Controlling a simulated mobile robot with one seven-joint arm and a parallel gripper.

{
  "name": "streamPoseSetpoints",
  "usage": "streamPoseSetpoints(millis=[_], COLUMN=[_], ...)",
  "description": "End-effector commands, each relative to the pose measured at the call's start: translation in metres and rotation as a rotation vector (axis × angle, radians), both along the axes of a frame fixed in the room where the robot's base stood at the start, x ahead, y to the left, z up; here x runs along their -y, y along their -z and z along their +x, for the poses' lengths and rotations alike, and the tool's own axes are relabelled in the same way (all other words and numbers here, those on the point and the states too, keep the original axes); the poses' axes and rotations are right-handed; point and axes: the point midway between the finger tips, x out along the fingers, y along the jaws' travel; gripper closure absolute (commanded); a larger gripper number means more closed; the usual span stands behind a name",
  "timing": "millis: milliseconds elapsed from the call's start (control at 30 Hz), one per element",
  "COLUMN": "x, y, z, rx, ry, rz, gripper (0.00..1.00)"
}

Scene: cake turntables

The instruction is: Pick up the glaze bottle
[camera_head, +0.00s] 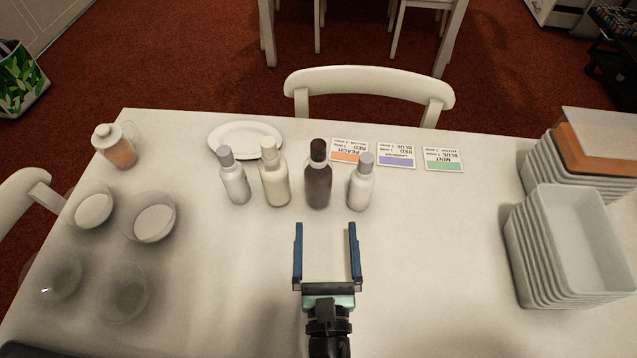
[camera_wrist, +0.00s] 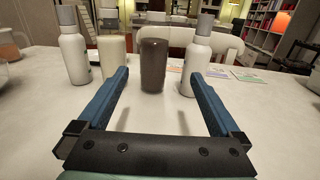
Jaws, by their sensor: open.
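Several bottles stand upright in a row on the white table. From left to right they are a white bottle with a grey cap (camera_head: 235,180), a cream bottle with a pale cap (camera_head: 274,178), a dark brown bottle (camera_head: 318,182) and another white bottle with a grey cap (camera_head: 361,186). I cannot read which is the glaze bottle. My gripper (camera_head: 326,226) is open and empty, with blue fingers pointing at the row. The right white bottle (camera_wrist: 197,60) is beyond the right finger.
Coloured cards (camera_head: 397,154) lie behind the bottles, and a white plate (camera_head: 217,142) is at back left. A jar with orange contents (camera_head: 119,152) and several bowls (camera_head: 150,238) are on the left. Stacked white trays (camera_head: 515,250) stand right. Table around my gripper is clear.

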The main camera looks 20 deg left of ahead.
Motion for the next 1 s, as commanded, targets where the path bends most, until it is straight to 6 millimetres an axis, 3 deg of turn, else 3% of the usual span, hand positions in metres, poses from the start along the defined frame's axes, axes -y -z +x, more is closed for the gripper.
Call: streamPoseSetpoints(millis=[67, 400, 667, 1000], x=[-0.005, -0.027, -0.035, -0.058], y=[0.004, 0.003, 0.004, 0.006], z=[0.003, 0.055, 0.071, 0.108], rx=[0.002, 0.004, 0.003, 0.003], ry=[-0.010, -0.009, -0.007, -0.008], rz=[-0.022, -0.020, -0.019, -0.018], gripper=[0.00, 0.00, 0.00, 0.00])
